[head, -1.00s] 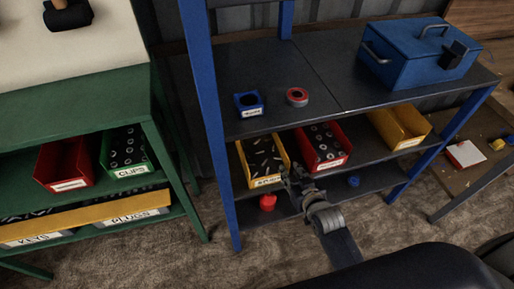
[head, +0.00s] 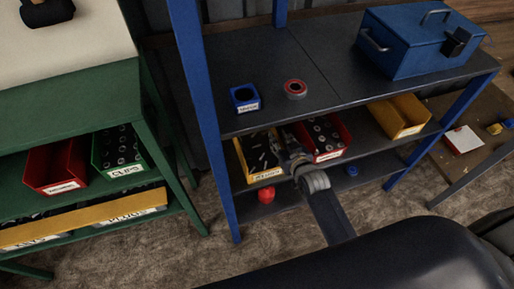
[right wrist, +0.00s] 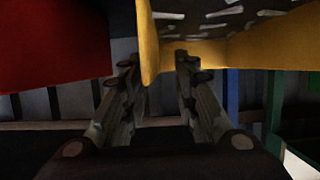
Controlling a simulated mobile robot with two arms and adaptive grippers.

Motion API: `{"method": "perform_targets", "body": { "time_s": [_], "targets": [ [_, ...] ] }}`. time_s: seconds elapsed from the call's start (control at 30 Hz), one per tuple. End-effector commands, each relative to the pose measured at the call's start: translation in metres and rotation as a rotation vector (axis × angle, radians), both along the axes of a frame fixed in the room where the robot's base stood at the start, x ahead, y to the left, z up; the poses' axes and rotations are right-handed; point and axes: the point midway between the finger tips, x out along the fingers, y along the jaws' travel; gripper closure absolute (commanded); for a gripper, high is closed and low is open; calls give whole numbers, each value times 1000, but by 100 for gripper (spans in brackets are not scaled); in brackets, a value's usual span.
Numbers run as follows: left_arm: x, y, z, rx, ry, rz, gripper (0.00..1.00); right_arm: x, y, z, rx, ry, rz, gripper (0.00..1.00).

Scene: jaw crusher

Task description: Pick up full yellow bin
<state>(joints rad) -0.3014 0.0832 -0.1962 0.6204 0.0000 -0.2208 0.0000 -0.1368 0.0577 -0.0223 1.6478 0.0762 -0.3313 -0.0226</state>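The full yellow bin (head: 264,174), holding dark elongated parts, stands on the blue rack's middle shelf. My right gripper (head: 288,140) is at its right side, beside the red bin (head: 331,155), and covers part of both bins. In the right wrist view, my right gripper's fingers (right wrist: 154,62) are apart. The yellow bin's side wall (right wrist: 148,38) shows between them, nearer the left finger. Whether the fingers touch the wall is unclear. My left gripper is not in view.
An apparently empty yellow bin (head: 408,130) stands right of the red bin. The upper shelf (head: 268,68) overhangs the bins and carries a small blue bin (head: 244,98), a tape roll (head: 295,88) and a blue toolbox (head: 415,45). A red object (head: 266,195) lies below.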

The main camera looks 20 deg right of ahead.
Motion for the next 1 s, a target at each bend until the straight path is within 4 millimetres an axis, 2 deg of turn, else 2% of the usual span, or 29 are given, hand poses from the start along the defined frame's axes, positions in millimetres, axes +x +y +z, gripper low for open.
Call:
{"method": "perform_targets", "body": {
  "time_s": [0.3,0.43,0.67,0.7,0.8,0.83,1.0],
  "targets": [
    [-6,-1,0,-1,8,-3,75,39,-4,-10,-1,0,0,72],
    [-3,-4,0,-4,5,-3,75,48,-4,-14,-1,1,0,72],
    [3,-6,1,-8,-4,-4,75,49,-3,-14,-1,1,0,72],
    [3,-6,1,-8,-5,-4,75,49,-3,-14,-1,1,0,75],
    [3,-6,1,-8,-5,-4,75,49,-3,-14,-1,1,0,97],
    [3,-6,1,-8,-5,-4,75,49,-3,-14,-1,1,0,100],
    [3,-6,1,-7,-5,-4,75,49,-3,-14,-1,1,0,100]
  ]
}}
